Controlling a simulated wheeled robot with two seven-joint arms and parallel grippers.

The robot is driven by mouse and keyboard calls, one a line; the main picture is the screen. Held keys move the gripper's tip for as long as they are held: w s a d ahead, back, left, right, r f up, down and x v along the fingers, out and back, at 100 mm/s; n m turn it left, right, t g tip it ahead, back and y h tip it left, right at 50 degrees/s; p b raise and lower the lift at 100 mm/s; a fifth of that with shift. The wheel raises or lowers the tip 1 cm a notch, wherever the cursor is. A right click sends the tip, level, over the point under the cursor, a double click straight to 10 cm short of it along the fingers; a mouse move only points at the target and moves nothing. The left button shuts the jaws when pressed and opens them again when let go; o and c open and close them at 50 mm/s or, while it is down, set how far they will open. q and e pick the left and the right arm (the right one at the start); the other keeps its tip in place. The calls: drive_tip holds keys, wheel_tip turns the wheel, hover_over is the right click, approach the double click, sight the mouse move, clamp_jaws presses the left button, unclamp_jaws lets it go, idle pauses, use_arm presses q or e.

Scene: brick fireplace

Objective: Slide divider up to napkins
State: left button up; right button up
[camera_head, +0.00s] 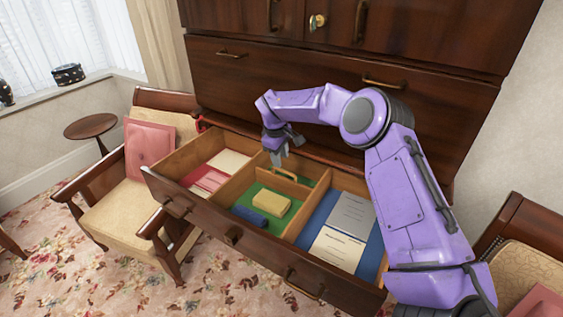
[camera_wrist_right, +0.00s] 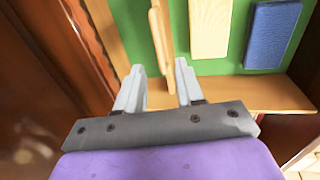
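An open drawer shows in the head view. Its middle, green-floored compartment holds a wooden divider with a raised handle (camera_head: 285,173), a yellow block-like stack (camera_head: 271,201) and a blue block (camera_head: 249,216). They also show in the right wrist view as the handle (camera_wrist_right: 157,35), the pale yellow block (camera_wrist_right: 210,28) and the blue block (camera_wrist_right: 271,36). Pink (camera_head: 209,181) and cream (camera_head: 230,161) flat items, napkin-like, lie in the left compartment. My right gripper (camera_head: 281,160) is open, its fingertips (camera_wrist_right: 158,80) either side of the handle's near end; contact is unclear. My left gripper is out of view.
The right compartment has a blue floor and holds booklets (camera_head: 340,249). Fixed wooden partitions (camera_head: 234,186) separate the compartments. The cabinet front (camera_head: 310,85) rises behind the drawer. An armchair (camera_head: 110,200) stands close at the left.

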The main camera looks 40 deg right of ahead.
sight(282, 170)
drive_tip(key=f, duration=0.3)
drive_tip(key=d+f+p, duration=0.1)
drive_tip(key=f, duration=0.1)
drive_tip(key=shift+w, duration=0.3)
drive_tip(key=shift+c, duration=0.3)
clamp_jaws()
idle(0.7)
drive_tip(key=shift+a, duration=0.1)
